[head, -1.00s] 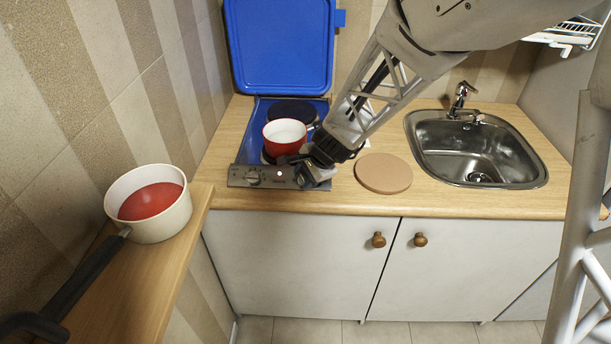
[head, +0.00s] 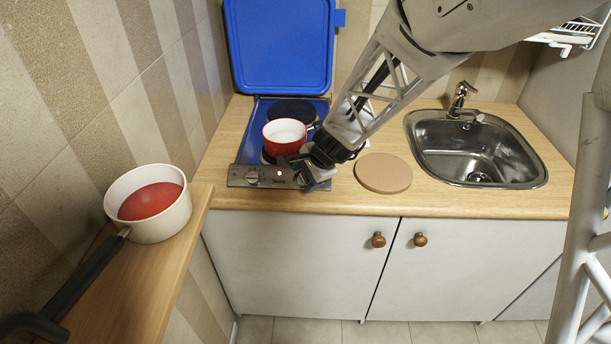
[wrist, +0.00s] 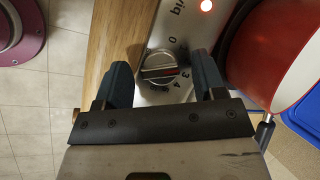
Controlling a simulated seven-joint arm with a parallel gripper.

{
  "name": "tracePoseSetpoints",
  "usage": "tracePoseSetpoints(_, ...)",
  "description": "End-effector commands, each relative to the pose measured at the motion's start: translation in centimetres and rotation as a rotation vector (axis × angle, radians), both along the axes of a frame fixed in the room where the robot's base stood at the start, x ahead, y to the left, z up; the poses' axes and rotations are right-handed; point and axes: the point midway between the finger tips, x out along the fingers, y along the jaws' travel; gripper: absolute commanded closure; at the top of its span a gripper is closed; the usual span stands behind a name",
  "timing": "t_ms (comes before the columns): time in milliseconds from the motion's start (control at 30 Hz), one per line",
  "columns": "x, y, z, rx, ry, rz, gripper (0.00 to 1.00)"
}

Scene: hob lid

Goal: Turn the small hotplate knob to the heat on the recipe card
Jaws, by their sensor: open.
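In the wrist view a metal knob (wrist: 160,68) sits on the steel control panel (wrist: 182,30), with digits around it, among them 0 and 4. My gripper (wrist: 162,76) is open, with one finger on each side of the knob; contact cannot be made out. A word that looks like "big" is printed near this knob, beside a lit red lamp (wrist: 207,5). In the head view my gripper (head: 308,178) covers the panel's right knob, and the left knob (head: 252,177) is clear. No recipe card is visible.
A red pot (head: 284,138) stands on the front hotplate, close to my gripper. A black hotplate (head: 292,111) is behind it. The blue lid (head: 280,45) stands open. A round board (head: 383,173) and a sink (head: 478,150) are to the right. A cream saucepan (head: 160,228) is on the left shelf.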

Motion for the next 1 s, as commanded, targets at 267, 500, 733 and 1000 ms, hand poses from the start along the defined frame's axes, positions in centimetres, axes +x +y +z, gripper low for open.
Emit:
tracePoseSetpoints(267,-0.4,-0.8,1.6,0.001,-0.002,0.0,0.36)
tracePoseSetpoints(500,-1.0,-2.1,4.3,0.001,-0.003,-0.001,0.36)
tracePoseSetpoints(733,-1.5,-3.0,6.3,0.0,-0.002,-0.001,0.36)
tracePoseSetpoints(1000,-1.7,-3.3,6.8,0.0,0.0,0.0,0.36)
